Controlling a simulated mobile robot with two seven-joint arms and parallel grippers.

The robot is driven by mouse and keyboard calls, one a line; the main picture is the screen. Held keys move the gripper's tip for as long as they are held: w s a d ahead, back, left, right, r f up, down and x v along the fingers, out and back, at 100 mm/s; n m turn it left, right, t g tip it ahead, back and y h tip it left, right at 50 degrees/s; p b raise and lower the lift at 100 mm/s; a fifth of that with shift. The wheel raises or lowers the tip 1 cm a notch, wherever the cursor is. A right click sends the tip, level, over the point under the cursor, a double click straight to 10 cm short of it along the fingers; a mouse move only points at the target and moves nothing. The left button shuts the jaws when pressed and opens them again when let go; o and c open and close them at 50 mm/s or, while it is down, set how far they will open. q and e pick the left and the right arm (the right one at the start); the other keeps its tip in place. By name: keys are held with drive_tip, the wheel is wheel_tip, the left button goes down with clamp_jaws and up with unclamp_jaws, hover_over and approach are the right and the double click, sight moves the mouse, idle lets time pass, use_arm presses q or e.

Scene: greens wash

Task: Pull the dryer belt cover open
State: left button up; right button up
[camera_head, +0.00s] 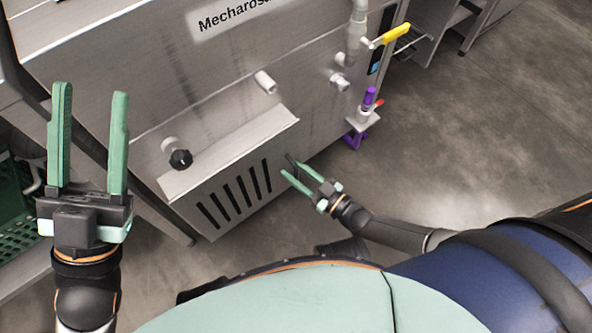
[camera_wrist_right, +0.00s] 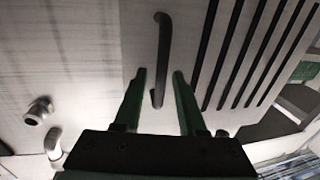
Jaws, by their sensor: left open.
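The dryer belt cover (camera_head: 190,185) is a grey metal panel with several dark vertical slots, low on the front of the steel machine. It looks closed. Its dark bar handle (camera_head: 290,160) is beside the slots, and in the right wrist view the handle (camera_wrist_right: 162,50) runs upright. My right gripper (camera_head: 293,172) is at the handle, fingers apart. In the right wrist view, the handle's lower end lies between the fingertips (camera_wrist_right: 160,75) in the picture; I cannot tell whether they touch it. My left gripper (camera_head: 90,95) is open and empty, away from the cover at the left.
The steel machine (camera_head: 130,75) carries a black knob (camera_head: 181,159), short pipe stubs and a yellow-handled lever (camera_head: 392,36). A purple valve (camera_head: 369,98) is at its right corner. A green crate (camera_head: 20,240) is at the far left. The floor (camera_head: 450,130) at right is clear.

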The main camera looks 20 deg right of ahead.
clamp_jaws()
idle(1.2)
